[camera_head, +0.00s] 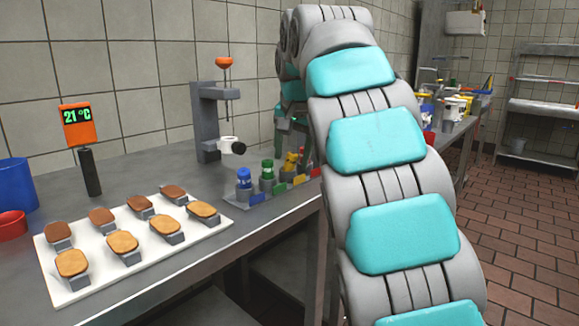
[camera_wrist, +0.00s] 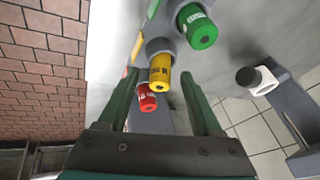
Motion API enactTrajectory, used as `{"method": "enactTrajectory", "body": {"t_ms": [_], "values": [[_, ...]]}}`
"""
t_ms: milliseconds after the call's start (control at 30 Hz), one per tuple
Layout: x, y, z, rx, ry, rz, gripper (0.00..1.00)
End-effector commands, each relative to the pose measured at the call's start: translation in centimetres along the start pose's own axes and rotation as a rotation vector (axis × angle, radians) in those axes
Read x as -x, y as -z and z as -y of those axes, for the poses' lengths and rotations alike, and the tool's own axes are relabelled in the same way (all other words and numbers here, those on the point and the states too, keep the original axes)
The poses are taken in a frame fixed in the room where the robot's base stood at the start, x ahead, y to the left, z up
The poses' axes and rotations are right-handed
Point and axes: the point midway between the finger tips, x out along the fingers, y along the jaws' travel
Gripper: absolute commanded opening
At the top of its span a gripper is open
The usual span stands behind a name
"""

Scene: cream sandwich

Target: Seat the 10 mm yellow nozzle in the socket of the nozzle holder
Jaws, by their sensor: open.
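The yellow nozzle (camera_wrist: 160,72) sits upright in a grey cup of the rack, between the green nozzle (camera_wrist: 201,30) and the red nozzle (camera_wrist: 147,97). In the head view the yellow nozzle (camera_head: 290,161) is partly hidden by my gripper. My gripper (camera_wrist: 164,76) is open; its two green fingers appear on either side of the yellow nozzle in the wrist view. I cannot tell whether they touch it. A grey stand (camera_head: 207,120) carries a white ring-like part (camera_head: 229,145), which looks like the nozzle holder; its socket is not clear.
A blue nozzle (camera_head: 244,177) stands at the rack's left end. A white tray (camera_head: 95,288) with several cream-topped or brown-topped pieces lies left. A thermometer (camera_head: 80,130), blue cup (camera_head: 17,185) and red bowl (camera_head: 12,224) stand farther left. Tiled wall behind.

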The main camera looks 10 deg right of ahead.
Motion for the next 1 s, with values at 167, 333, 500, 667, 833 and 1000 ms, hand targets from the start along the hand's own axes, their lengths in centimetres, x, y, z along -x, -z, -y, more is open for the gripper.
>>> {"method": "enactTrajectory", "body": {"t_ms": [167,333,500,667,833,1000], "values": [[0.03,0.00,0.02,0.000,0.000,-0.001,0.51],[0.04,0.00,0.02,0.000,0.001,-0.001,0.32],[0.05,0.01,0.02,0.000,0.001,-0.001,0.12],[0.06,0.01,0.02,0.000,0.001,-0.001,0.00],[0.07,0.01,0.02,0.000,0.001,-0.001,0.00],[0.06,0.01,0.02,0.000,0.001,-0.001,0.00]]}}
